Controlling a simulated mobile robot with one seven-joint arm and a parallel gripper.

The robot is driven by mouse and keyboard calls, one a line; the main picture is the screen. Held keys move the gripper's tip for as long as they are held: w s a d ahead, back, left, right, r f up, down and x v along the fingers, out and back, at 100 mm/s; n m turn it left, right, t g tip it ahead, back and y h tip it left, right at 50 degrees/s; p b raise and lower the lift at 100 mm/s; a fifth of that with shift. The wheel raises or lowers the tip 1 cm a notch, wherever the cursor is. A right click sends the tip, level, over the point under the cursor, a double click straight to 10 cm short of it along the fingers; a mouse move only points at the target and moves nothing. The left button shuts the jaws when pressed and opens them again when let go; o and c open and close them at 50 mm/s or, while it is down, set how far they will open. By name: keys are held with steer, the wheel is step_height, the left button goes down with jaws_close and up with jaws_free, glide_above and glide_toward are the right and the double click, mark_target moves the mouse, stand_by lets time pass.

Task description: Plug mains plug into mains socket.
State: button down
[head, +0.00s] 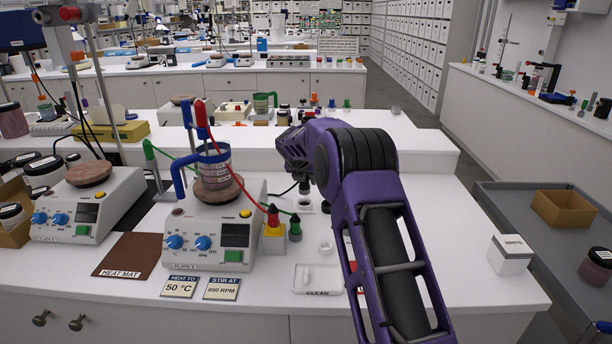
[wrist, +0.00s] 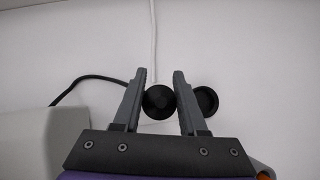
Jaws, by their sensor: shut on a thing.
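My gripper (wrist: 159,98) is shut on a round black piece, which looks like the mains plug (wrist: 158,103), seen end-on between the two fingers in the wrist view. A black cord (wrist: 90,79) curves in from the left behind the left finger. Just right of the right finger is a dark round recess (wrist: 206,101), which looks like the mains socket and is partly covered by the finger. The plug is beside it, not over it, in this view. In the head view, my arm hides most of the gripper, and the plug (head: 304,188) shows small and dark below it.
A stirring hot plate (head: 215,225) with a jar on top stands left of my arm, with colored leads near it. A white tray marked CLEAN (head: 318,291) lies in front. A white box (head: 510,255) stands at right. The bench right of my arm is mostly clear.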

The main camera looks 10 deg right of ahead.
mark_target(306, 202)
steer(key=shift+f, duration=1.05)
steer(key=shift+r+p, duration=0.1)
steer(key=shift+p, duration=0.8)
stand_by(1.0)
steer(key=shift+f+b, duration=0.65)
steer(key=shift+f, duration=0.8)
steer(key=shift+c, duration=1.9)
jaws_free()
steer(key=v, duration=1.7)
steer(key=shift+s+r, duration=0.15)
steer(key=shift+s, duration=0.05)
